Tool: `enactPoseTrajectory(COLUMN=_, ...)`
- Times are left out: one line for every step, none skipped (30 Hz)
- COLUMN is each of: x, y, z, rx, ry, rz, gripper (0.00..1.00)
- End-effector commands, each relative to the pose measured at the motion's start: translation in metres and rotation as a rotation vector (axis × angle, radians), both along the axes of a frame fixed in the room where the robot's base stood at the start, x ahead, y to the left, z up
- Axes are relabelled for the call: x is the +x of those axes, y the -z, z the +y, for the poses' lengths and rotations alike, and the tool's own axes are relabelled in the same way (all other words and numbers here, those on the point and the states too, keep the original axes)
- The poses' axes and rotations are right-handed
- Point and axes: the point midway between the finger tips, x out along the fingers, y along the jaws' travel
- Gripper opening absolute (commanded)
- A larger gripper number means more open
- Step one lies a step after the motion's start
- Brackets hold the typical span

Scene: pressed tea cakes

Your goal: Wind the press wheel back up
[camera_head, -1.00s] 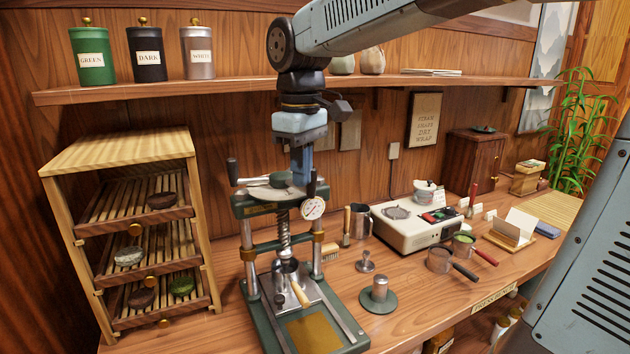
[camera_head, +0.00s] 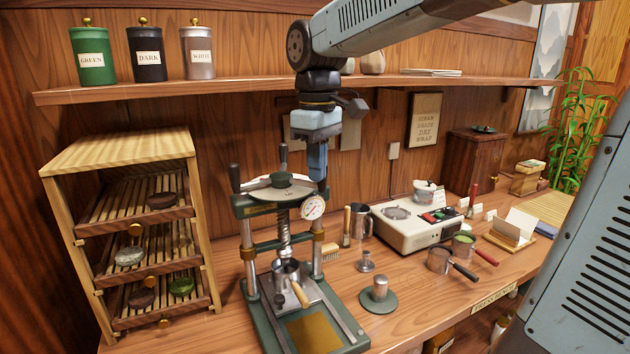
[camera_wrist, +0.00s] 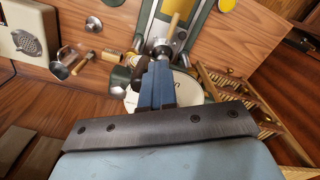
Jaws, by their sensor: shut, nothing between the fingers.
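The press wheel (camera_head: 280,190) is a pale green hub with spokes and upright dark handles on top of the green press (camera_head: 262,207). One handle (camera_head: 234,178) stands at the left, another (camera_head: 283,158) at the back. My gripper (camera_head: 318,178) points down at the wheel's right side, its blue fingers shut and empty. I cannot tell whether they touch the wheel or a handle. In the wrist view, my shut fingers (camera_wrist: 160,85) hang over the pale wheel (camera_wrist: 190,90) and cover part of it. The threaded screw (camera_head: 284,240) runs down below the wheel.
A dial gauge (camera_head: 313,208) sits at the press's right front. A wooden-handled metal cup (camera_head: 287,272) stands on the press base. The shelf (camera_head: 400,80) runs behind my arm.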

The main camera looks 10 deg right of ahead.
Motion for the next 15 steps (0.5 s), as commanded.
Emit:
enactPoseTrajectory(x=0.002, y=0.000, z=-0.002, rx=-0.001, ry=0.002, rz=-0.001, gripper=0.00)
enactPoseTrajectory(x=0.003, y=0.000, z=-0.003, rx=-0.001, ry=0.002, rz=-0.001, gripper=0.00)
enactPoseTrajectory(x=0.005, y=0.000, z=-0.005, rx=-0.001, ry=0.003, rz=-0.001, gripper=0.00)
enactPoseTrajectory(x=0.007, y=0.000, z=-0.006, rx=-0.001, ry=0.003, rz=-0.001, gripper=0.00)
enactPoseTrajectory(x=0.008, y=0.000, z=-0.007, rx=-0.001, ry=0.003, rz=-0.001, gripper=0.00)
enactPoseTrajectory(x=0.011, y=0.000, z=-0.009, rx=-0.001, ry=0.002, rz=-0.001, gripper=0.00)
enactPoseTrajectory(x=0.012, y=0.000, z=-0.011, rx=-0.001, ry=0.002, rz=-0.001, gripper=0.00)
enactPoseTrajectory(x=0.014, y=0.000, z=-0.013, rx=-0.001, ry=0.003, rz=-0.001, gripper=0.00)
enactPoseTrajectory(x=0.016, y=0.000, z=-0.015, rx=-0.001, ry=0.004, rz=-0.001, gripper=0.00)
enactPoseTrajectory(x=0.017, y=0.000, z=-0.016, rx=-0.001, ry=0.004, rz=-0.001, gripper=0.00)
enactPoseTrajectory(x=0.019, y=0.000, z=-0.018, rx=-0.001, ry=0.003, rz=-0.001, gripper=0.00)
enactPoseTrajectory(x=0.021, y=0.000, z=-0.019, rx=-0.001, ry=0.002, rz=-0.001, gripper=0.00)
enactPoseTrajectory(x=0.022, y=0.000, z=-0.021, rx=-0.001, ry=0.002, rz=-0.001, gripper=0.00)
enactPoseTrajectory(x=0.023, y=0.000, z=-0.022, rx=-0.001, ry=0.003, rz=-0.001, gripper=0.00)
enactPoseTrajectory(x=0.024, y=0.000, z=-0.023, rx=-0.001, ry=0.003, rz=-0.001, gripper=0.00)
